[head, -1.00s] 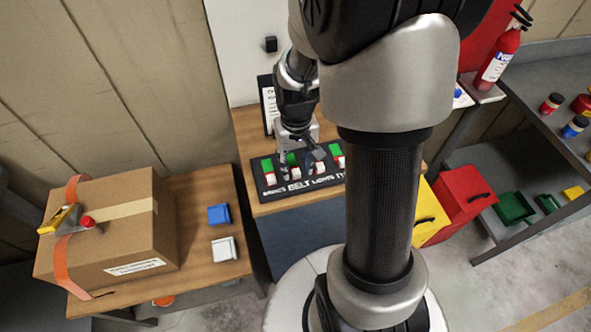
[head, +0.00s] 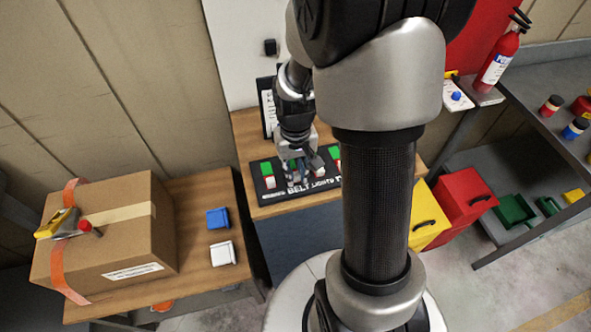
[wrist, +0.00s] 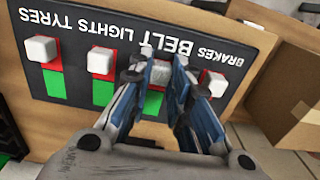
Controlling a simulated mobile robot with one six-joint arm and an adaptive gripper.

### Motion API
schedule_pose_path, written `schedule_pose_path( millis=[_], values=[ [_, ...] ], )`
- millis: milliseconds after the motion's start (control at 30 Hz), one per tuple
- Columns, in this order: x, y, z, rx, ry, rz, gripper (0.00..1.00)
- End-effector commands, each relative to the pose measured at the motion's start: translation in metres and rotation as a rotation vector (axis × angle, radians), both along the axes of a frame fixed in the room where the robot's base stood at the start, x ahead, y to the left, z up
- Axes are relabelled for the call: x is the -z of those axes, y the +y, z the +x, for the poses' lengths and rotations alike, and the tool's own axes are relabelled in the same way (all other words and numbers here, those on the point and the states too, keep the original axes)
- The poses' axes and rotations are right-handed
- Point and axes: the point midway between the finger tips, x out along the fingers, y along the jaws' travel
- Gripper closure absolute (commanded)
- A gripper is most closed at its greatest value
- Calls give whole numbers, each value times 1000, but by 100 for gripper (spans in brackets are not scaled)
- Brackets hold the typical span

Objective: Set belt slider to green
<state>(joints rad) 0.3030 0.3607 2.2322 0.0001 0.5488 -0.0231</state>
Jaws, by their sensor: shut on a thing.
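A black slider panel (head: 262,185) lies on a wooden bench, and it also shows in the wrist view (wrist: 262,42). Its labels read BRAKES, BELT, LIGHTS and TYRES, upside down in the wrist view. My gripper (head: 299,183) reaches down to the panel from behind. In the wrist view its blue-padded fingers (wrist: 161,64) are shut on the white belt slider knob (wrist: 160,74). That knob is at the label end of its track, with green showing behind it. The fingers partly hide the knob, and they cover it in the head view.
The brakes knob (wrist: 215,84) is close beside my fingers. The lights knob (wrist: 100,60) and tyres knob (wrist: 41,49) stand on the other side. A cardboard box (head: 110,235) and blue and white blocks sit on the left bench.

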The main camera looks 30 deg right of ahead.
Motion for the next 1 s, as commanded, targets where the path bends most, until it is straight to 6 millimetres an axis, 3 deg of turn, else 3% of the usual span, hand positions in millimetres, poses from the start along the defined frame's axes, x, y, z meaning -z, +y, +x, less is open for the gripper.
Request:
schedule_pose_path(
  millis=[100,533,800,1000],
  values=[
    [0,0,0,0,0,0,100],
    [0,0,1,0,0,0,100],
    [-1,-11,38,0,-1,0,100],
    [0,-14,47,0,-2,-1,100]
  ],
)
